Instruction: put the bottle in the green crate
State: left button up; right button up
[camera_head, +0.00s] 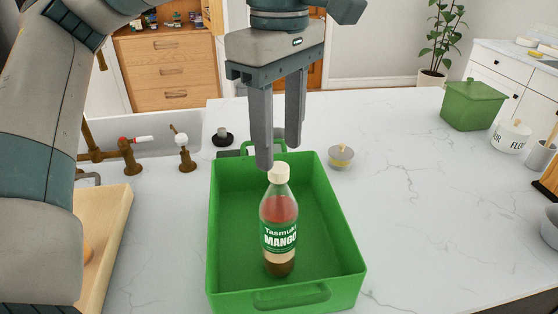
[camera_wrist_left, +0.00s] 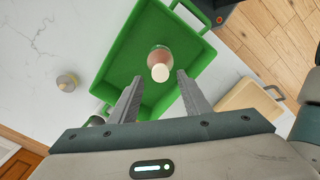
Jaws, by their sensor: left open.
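The bottle (camera_head: 279,222) has a cream cap, reddish contents and a green label reading mango. It stands upright inside the green crate (camera_head: 339,227), on its floor. In the left wrist view the bottle (camera_wrist_left: 160,63) shows from above within the crate (camera_wrist_left: 117,64). My left gripper (camera_head: 279,154) is above the crate, over the bottle's cap and slightly behind it. Its fingers point down, apart and empty. In the left wrist view the fingers of my left gripper (camera_wrist_left: 157,80) are spread, with the bottle's cap just beyond the tips. My right gripper is not in view.
A sink with taps (camera_head: 130,155) and a wooden board (camera_head: 106,240) lie to the left. A small lidded pot (camera_head: 341,156) stands right of the crate. A green bin (camera_head: 473,106) and a flour jar (camera_head: 511,136) stand farther right. The counter between is clear.

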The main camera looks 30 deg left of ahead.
pick_arm(q)
notch_tip(320, 180, up, 6)
jog(key=shift+r, duration=0.25)
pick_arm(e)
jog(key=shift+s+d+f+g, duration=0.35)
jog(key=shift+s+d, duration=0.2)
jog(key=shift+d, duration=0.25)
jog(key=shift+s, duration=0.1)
